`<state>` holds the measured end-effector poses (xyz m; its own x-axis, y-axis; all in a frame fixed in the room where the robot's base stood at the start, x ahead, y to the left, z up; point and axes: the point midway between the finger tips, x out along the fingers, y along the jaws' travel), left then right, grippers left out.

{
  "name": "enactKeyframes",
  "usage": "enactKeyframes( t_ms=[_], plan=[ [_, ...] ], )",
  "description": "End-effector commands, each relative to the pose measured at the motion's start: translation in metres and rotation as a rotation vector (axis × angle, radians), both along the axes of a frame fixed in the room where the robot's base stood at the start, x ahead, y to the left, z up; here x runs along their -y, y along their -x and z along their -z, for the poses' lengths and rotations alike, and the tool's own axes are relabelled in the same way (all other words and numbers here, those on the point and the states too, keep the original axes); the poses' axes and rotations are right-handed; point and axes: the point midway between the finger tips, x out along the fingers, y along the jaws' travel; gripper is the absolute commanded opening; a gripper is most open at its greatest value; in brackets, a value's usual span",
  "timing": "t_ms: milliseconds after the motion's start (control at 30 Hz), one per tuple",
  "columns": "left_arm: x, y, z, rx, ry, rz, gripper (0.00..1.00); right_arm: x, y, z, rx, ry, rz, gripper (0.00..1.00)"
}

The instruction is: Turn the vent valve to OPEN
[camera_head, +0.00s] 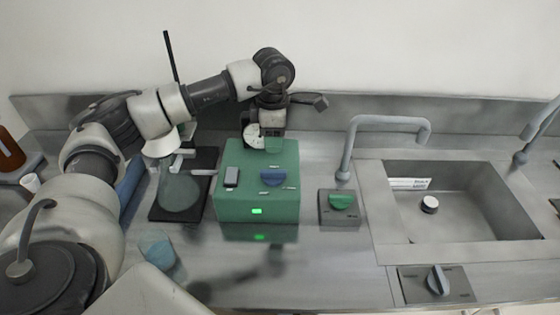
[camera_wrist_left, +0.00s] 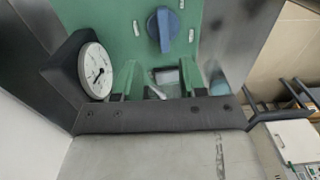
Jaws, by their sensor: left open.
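A green box (camera_head: 258,205) stands on the steel bench, with a blue knob (camera_head: 273,177) on its top and small pale labels too small to read around it. The knob also shows in the left wrist view (camera_wrist_left: 163,29), beyond the fingers. My left gripper (camera_head: 272,147) is over the back of the box, behind the blue knob and apart from it. In the left wrist view its two fingers (camera_wrist_left: 158,70) are spread with a gap between them. I cannot read which control is the vent valve. My right gripper is not in view.
A white dial gauge (camera_head: 253,135) is beside my left gripper. A grey block with a green knob (camera_head: 342,202) stands right of the box. A grey knob (camera_head: 438,280) is before the sink (camera_head: 470,200). A glass flask (camera_head: 180,190) on a stand is close left.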

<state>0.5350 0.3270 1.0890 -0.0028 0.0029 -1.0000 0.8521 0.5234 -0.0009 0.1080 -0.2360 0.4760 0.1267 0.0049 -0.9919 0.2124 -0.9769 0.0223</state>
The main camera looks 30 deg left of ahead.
Motion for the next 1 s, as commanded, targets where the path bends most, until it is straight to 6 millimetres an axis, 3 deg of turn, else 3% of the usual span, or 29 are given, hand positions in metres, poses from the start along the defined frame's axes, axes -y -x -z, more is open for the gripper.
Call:
enactKeyframes(
  t_ms=[133,267,367,600,933,1000],
  plan=[
    [0.0,0.001,0.025,-0.007,0.001,0.0,0.41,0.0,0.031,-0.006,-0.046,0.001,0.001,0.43],
    [0.001,0.001,0.05,-0.006,0.001,0.0,0.41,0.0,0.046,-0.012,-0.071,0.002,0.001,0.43],
    [0.0,0.002,0.068,-0.005,0.001,0.0,0.41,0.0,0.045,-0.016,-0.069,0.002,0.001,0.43],
    [0.001,0.001,0.094,-0.002,0.002,0.001,0.41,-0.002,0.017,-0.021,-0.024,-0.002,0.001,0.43],
    [0.001,0.001,0.098,-0.001,0.003,0.001,0.41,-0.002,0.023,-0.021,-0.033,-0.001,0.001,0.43],
    [0.001,0.001,0.098,-0.001,0.003,0.001,0.31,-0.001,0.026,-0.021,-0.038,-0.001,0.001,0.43]
  ],
)
